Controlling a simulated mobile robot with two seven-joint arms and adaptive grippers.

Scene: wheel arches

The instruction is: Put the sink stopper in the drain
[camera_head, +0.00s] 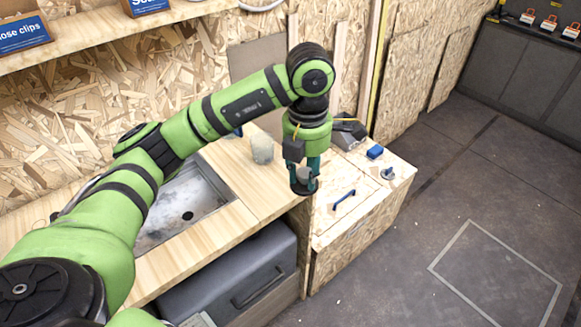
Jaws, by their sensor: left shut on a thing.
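My left gripper (306,166) is shut on the sink stopper (303,187), a grey knob over a dark round disc. The gripper points down and holds it in the air, to the right of the sink (148,240), over the edge of the counter by the wooden box. The steel sink is set in the wooden counter at the left, partly hidden by my left arm. Its drain (188,215) shows as a small dark hole in the basin. My right gripper is not in view.
A pale cylinder (262,148) stands on the counter between sink and gripper. A wooden box (375,205) at the right bears a blue handle (345,199), a blue block (375,151) and a small grey fitting (388,173). A grey case (235,275) sits below the counter.

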